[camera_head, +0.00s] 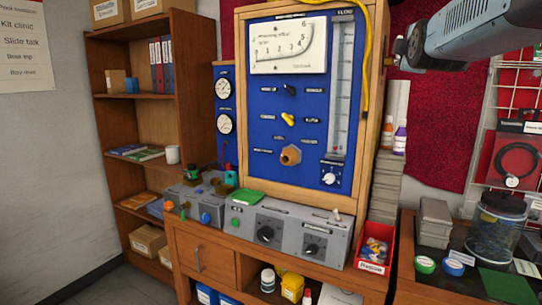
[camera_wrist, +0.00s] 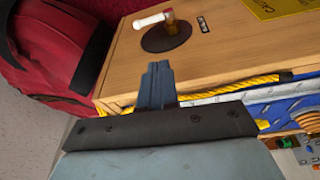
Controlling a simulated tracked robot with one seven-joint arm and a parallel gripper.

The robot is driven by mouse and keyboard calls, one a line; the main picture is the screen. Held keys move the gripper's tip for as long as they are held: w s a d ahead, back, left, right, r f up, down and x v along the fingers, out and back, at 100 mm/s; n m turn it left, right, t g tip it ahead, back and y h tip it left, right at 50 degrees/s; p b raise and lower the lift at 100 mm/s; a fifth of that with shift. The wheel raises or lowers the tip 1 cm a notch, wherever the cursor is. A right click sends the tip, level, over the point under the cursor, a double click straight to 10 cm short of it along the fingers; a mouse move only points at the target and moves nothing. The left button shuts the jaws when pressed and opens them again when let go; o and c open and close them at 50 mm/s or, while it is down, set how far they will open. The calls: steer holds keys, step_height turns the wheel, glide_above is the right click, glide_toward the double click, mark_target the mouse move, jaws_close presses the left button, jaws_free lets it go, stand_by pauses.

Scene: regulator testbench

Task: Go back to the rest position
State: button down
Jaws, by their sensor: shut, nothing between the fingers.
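My gripper (camera_wrist: 156,84) shows in the wrist view with its narrow dark fingers together and nothing between them. In the picture, the fingers overlap the edge of a wooden panel (camera_wrist: 215,62) of the testbench; I cannot tell how wide the gap is. My arm reaches in from the upper right of the head view, its end close to the right side of the testbench cabinet (camera_head: 378,100). The fingers are not clearly seen there.
A yellow cable (camera_head: 365,70) hangs along the cabinet's right side. The wooden panel carries a dark round base with a white-handled crank (camera_wrist: 153,20). A red bag (camera_wrist: 60,45) lies at upper left in the wrist view. A grey control console (camera_head: 290,232) and red bin (camera_head: 375,252) stand below.

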steer(key=s+a+f+m+g+y, duration=0.1)
steer(key=s+a+f+m+g, duration=0.2)
steer(key=s+f, duration=0.5)
steer(key=s+a+f+m+g+y, duration=0.2)
steer(key=s+a+f+m+g, duration=0.2)
steer(key=s+f, duration=0.5)
steer(key=s+a+f+m+g+y, duration=0.2)
steer(key=s+a+f+m+g, duration=0.2)
steer(key=s+f, duration=0.4)
step_height(320, 180, down, 7)
steer(key=shift+s+a+f+m+g, duration=0.1)
steer(key=shift+s+a+m+g, duration=0.1)
steer(key=shift+m+g, duration=0.75)
steer(key=c, duration=1.9)
jaws_free()
steer(key=shift+w+m+t, duration=0.1)
steer(key=shift+m+t, duration=0.15)
